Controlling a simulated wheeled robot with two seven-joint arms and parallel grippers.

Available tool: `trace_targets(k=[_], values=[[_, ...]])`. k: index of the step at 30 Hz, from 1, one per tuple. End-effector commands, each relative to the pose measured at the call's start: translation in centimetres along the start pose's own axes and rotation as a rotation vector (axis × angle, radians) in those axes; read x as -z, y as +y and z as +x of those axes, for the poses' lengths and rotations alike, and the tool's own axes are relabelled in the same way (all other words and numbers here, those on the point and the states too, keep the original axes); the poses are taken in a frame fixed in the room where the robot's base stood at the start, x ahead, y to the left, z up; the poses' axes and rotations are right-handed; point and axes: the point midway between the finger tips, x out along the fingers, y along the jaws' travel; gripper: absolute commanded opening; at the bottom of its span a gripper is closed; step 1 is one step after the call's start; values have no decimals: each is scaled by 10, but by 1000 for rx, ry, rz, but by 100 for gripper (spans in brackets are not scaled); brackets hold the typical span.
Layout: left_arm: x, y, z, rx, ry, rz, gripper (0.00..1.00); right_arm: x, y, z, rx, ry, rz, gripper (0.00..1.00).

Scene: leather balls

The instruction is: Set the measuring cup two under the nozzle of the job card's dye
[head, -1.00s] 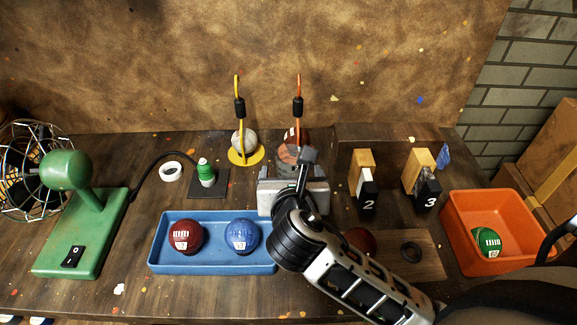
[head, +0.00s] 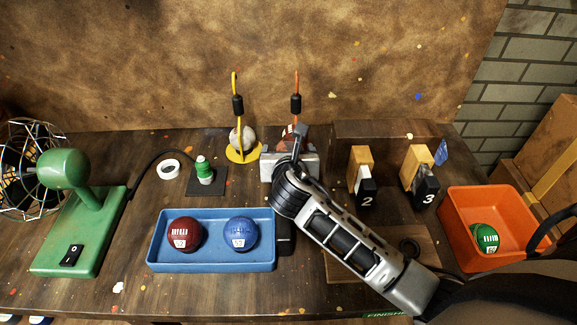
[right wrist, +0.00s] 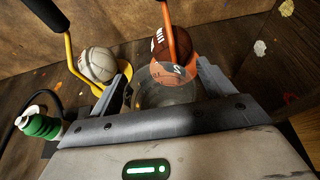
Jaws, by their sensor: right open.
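My right gripper (head: 290,150) is open at the back middle of the table; its fingers are largely hidden in the head view. In the right wrist view its fingers (right wrist: 163,80) stand apart on either side of a clear cup (right wrist: 165,95), with no number readable on it. Behind the cup is an orange rod (right wrist: 170,30) with a brown ball (right wrist: 174,52). To the left, a yellow rod (head: 236,130) with a black sleeve rises beside a pale ball (head: 243,139) on a yellow disc. No job card is readable. My left gripper is not in view.
A blue tray (head: 157,255) holds a dark red and a blue ball. An orange bin (head: 455,225) holds a green ball.

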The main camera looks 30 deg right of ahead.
Motion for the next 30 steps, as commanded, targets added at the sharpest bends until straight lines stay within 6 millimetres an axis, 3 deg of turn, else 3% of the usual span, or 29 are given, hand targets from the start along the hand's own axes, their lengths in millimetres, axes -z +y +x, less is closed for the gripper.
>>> trace_targets(k=[2, 7, 17, 23, 26, 30], values=[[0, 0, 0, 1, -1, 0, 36, 0, 0, 0, 0, 0, 0, 81], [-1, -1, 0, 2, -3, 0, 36, 0, 0, 0, 0, 0, 0, 33], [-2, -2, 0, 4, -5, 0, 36, -1, 0, -1, 1, -1, 0, 29], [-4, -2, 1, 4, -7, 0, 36, -14, 0, -6, 1, -4, 0, 29], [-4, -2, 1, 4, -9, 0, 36, -29, 0, -12, 0, -7, 2, 29], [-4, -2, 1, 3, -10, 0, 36, -43, 1, -39, -3, -4, 2, 29]])
